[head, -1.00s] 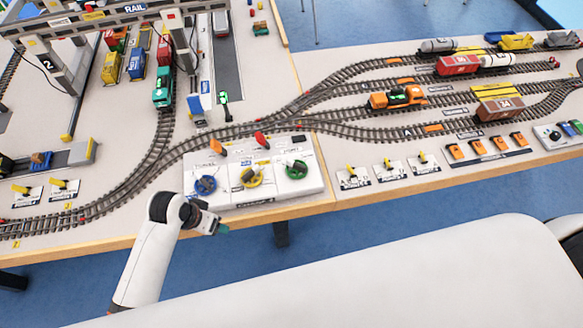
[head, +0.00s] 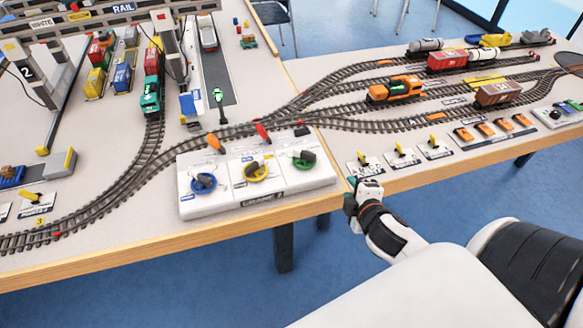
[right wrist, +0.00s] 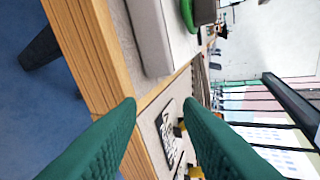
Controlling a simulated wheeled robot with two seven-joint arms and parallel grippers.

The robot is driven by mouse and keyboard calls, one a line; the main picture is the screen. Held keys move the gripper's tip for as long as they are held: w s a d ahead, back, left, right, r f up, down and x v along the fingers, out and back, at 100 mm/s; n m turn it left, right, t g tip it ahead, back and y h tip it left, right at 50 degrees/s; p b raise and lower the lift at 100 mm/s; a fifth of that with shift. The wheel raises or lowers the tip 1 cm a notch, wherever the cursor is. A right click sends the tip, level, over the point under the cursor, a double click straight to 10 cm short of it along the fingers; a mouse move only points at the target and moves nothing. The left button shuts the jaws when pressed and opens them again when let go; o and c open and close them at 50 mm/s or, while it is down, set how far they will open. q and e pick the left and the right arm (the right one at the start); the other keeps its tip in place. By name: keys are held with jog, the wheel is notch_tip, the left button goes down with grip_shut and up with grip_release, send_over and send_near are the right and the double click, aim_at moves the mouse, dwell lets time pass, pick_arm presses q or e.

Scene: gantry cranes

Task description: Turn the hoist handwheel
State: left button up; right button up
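A white crane control panel (head: 228,203) sits at the table's front edge in the head view. It carries a blue handwheel (head: 203,183), a yellow handwheel (head: 256,172) and a green handwheel (head: 304,159), each with a dark grip. Their labels are too small to read, so I cannot tell which is the hoist's. My right gripper (head: 350,202) is right of the panel, by the table's front edge, apart from the wheels. Its green fingers are spread and empty in the right wrist view (right wrist: 163,118). The green wheel shows there too (right wrist: 189,14). My left gripper is out of view.
Orange (head: 216,142) and red (head: 263,131) levers stand behind the wheels. Yellow-handled switches (head: 398,157) lie right of the panel. Tracks (head: 240,130) with trains run behind it. A crane leg (head: 169,47) stands at the back left. The floor in front is clear.

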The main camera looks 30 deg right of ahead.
aim_at(308, 152)
jog(key=w+d+r+n+t+y, duration=0.1)
jog(key=w+r+n+t+y, duration=0.2)
jog(key=n, duration=0.6)
jog(key=w+d+r+n+t+y, duration=0.1)
jog(key=w+r+n+t+y, duration=0.3)
jog(key=n, duration=0.6)
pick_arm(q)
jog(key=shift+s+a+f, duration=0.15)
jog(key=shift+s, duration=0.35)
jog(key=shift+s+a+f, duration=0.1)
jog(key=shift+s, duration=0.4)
pick_arm(e)
jog(key=shift+w+a+f+n+g+y, duration=0.75)
jog(key=shift+w+a+n+g, duration=0.5)
jog(key=shift+n, duration=0.8)
jog(key=shift+w+a+f+n+g+y, duration=0.6)
jog(key=shift+w+a+n+g+y, duration=0.6)
jog(key=shift+n, duration=0.9)
jog(key=shift+w+a+f+n+g+y, duration=0.65)
jog(key=shift+w+a+n+g, duration=0.3)
jog(key=shift+n+g, duration=0.8)
jog(key=shift+d+n+t, duration=0.1)
jog(key=shift+n+t, duration=0.2)
jog(key=shift+c, duration=0.5)
grip_shut()
